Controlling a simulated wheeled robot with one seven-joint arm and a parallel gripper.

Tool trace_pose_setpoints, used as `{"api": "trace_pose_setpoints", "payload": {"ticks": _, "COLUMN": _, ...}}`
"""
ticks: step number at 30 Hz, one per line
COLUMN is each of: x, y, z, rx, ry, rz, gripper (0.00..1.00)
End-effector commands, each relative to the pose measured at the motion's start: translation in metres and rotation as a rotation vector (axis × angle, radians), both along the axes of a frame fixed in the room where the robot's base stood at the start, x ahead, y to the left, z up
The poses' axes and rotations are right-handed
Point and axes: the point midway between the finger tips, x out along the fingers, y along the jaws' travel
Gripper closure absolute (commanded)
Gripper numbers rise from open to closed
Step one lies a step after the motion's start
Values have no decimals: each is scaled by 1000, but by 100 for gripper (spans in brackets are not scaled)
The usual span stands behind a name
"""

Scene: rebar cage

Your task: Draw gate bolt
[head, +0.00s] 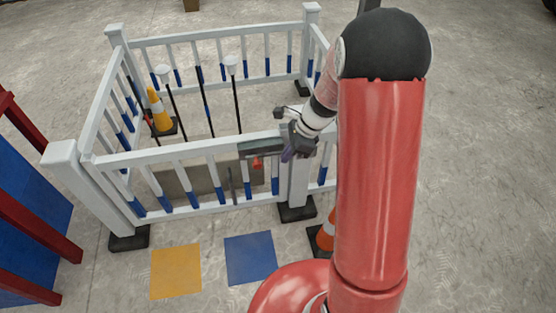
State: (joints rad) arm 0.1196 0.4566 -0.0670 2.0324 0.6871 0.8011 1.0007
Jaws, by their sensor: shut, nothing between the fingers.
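The white gate (185,150) forms the near side of a fenced pen, with blue lower parts on its bars. A dark bolt plate (262,148) sits on its top rail at the right end, beside the white gate post (299,175). A small red knob (257,163) shows just below the plate. My gripper (287,156) is shut and empty at the right end of the plate, pointing down, close to the post. It appears apart from the red knob. I cannot tell whether it touches the plate, and the bolt's far end is hidden by it.
Several dark rods (237,105), some with white caps, stand inside the pen near an orange and yellow cone (159,110). Another cone (325,237) is partly hidden behind my arm. Yellow (175,271) and blue (250,258) floor squares lie before the gate. A blue and red structure stands left.

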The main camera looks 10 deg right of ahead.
Motion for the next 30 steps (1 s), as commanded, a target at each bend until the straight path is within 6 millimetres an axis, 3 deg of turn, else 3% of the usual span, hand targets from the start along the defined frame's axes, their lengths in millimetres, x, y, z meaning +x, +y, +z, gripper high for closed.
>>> {"api": "trace_pose_setpoints", "payload": {"ticks": 3, "x": -1, "y": -13, "z": 26, "rx": -2, "ry": -4, "rz": -3, "gripper": 100}}
{"api": "trace_pose_setpoints", "payload": {"ticks": 10, "x": -3, "y": -26, "z": 55, "rx": 0, "ry": 0, "rz": -3, "gripper": 100}}
{"api": "trace_pose_setpoints", "payload": {"ticks": 30, "x": -5, "y": -29, "z": 62, "rx": -2, "ry": -3, "rz": 4, "gripper": 100}}
